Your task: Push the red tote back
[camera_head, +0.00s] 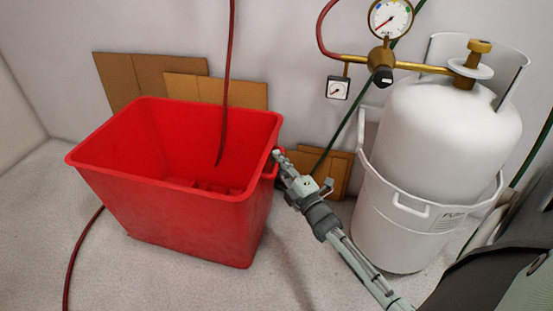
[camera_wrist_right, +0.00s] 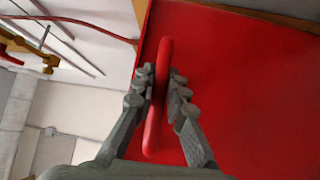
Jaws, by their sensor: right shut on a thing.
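The red tote (camera_head: 165,208) is a large open-topped bin standing on the pale floor, left of centre in the head view. Its side wall (camera_wrist_right: 240,80) fills the right part of the right wrist view. My right gripper (camera_head: 277,160) reaches in from the lower right to the tote's right side. In the right wrist view its two fingers (camera_wrist_right: 158,95) are on either side of the tote's red handle (camera_wrist_right: 164,60), shut on it. The handle is mostly hidden by the fingers in the head view. My left gripper is not in view.
A white gas cylinder (camera_head: 445,130) sits in a white bucket (camera_head: 395,240) at the right. A gauge (camera_head: 390,18) and brass fittings are above. Cardboard sheets (camera_head: 240,93) lean on the wall behind the tote.

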